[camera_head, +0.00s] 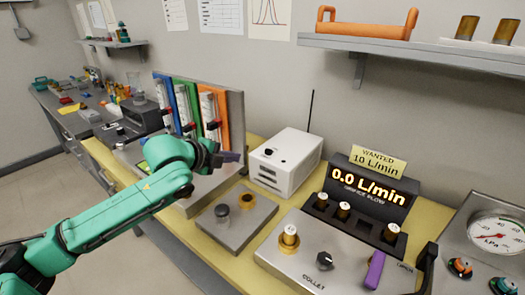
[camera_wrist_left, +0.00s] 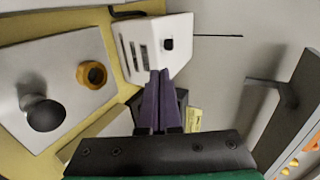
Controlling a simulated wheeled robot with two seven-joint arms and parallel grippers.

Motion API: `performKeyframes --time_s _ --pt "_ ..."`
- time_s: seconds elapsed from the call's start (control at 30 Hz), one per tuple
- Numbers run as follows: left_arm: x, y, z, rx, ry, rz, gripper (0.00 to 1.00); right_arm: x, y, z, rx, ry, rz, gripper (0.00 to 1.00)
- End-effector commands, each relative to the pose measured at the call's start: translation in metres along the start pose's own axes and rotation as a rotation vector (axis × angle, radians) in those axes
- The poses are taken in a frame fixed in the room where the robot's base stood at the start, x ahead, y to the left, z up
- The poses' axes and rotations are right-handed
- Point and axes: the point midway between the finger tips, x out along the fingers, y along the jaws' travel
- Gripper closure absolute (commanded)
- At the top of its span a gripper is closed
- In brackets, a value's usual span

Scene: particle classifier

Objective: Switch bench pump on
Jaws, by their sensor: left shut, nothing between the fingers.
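A white box (camera_head: 285,162) with a dark switch (camera_head: 268,152) on its front half stands on the bench at mid picture; it looks like the bench pump. It also shows in the left wrist view (camera_wrist_left: 170,25), with the dark switch (camera_wrist_left: 168,43) on one face. My left gripper (camera_head: 235,157) is shut and empty, just left of the white box in the head view. In the left wrist view its purple fingers (camera_wrist_left: 159,75) lie together and overlap the box's lower part; I cannot tell whether they touch it. My right gripper is not in view.
A flow display (camera_head: 367,187) reads 0.0 L/min, under a sign (camera_head: 378,162) reading WANTED 10 L/min. A grey plate (camera_head: 231,237) with two round fittings lies in front of the box. Flow tubes on coloured panels (camera_head: 185,105) stand left. A shelf (camera_head: 420,52) overhangs the right.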

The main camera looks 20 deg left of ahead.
Motion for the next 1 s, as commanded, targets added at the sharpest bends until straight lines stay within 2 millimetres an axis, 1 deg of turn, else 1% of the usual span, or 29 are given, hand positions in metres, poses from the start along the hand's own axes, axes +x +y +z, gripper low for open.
performKeyframes --time_s 0.07,0.17,0.37,0.57,0.6,0.7,0.83,1.0 --pt "0.004 0.0 0.0 -0.003 0.002 -0.001 1.0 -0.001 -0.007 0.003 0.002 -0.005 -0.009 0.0" --pt "0.016 -0.002 -0.001 -0.005 0.003 -0.002 1.0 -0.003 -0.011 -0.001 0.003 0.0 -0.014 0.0" --pt "0.058 -0.002 -0.001 -0.006 0.003 -0.001 1.0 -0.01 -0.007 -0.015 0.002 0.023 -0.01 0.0" --pt "0.102 -0.002 -0.002 -0.004 0.003 0.0 1.0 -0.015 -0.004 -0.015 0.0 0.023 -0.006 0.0" --pt "0.108 -0.008 -0.001 -0.004 0.002 -0.001 1.0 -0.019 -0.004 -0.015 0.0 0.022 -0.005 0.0" --pt "0.122 -0.016 -0.001 -0.003 0.001 -0.002 1.0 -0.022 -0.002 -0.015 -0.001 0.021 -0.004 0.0" --pt "0.133 -0.019 -0.001 -0.001 0.0 0.001 1.0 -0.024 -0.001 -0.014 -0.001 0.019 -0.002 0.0" --pt "0.135 -0.02 -0.001 0.0 0.0 0.0 1.0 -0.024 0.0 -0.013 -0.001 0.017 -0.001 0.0"
